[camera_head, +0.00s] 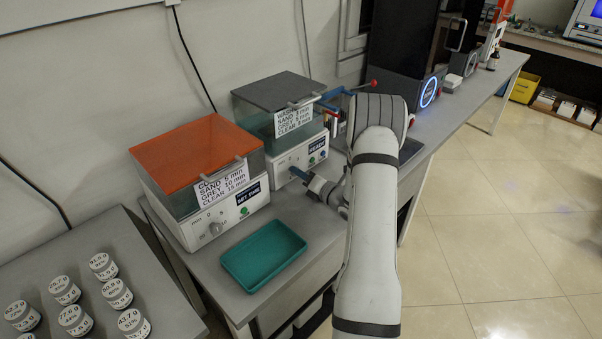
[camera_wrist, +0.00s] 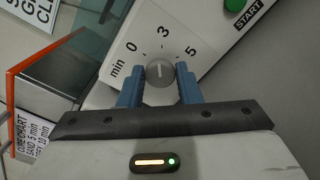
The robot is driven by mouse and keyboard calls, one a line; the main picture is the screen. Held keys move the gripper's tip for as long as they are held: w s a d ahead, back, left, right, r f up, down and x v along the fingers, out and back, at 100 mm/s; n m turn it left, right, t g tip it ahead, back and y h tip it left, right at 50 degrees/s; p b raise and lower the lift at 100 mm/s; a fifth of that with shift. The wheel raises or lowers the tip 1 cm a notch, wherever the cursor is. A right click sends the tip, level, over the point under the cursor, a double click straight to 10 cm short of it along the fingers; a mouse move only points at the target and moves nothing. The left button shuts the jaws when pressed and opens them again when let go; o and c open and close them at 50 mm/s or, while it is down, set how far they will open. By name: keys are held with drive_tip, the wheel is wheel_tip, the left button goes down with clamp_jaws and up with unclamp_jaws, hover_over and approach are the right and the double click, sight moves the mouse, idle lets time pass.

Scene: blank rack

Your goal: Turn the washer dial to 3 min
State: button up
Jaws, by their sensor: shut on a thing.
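The washer (camera_head: 270,165) is a white box with a grey lid and a label reading wash times on its glass. Its dial (camera_wrist: 159,73) is a round grey knob on the white panel, with 0, 3 and 5 min printed around it. The light line on the knob points up in the wrist view, towards the 3. My gripper (camera_wrist: 160,77) is shut on the dial, one blue finger on each side. In the head view my gripper (camera_head: 299,173) reaches the washer's front panel, and the dial is hidden there. The green START button (camera_wrist: 235,4) is to the upper right.
The orange-lidded curing machine (camera_head: 193,150) stands close at the left of the washer. An empty green tray (camera_head: 263,256) lies on the bench in front. Several labelled jars (camera_head: 65,290) stand on a grey surface at the lower left.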

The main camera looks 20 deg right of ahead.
drive_tip(key=shift+m, duration=0.9)
drive_tip(key=o, duration=0.9)
drive_tip(key=shift+o, duration=0.2)
drive_tip(key=shift+s+d, duration=0.1)
drive_tip(key=v, duration=0.7)
drive_tip(key=shift+s+d, duration=0.1)
drive_tip(key=shift+s, duration=0.2)
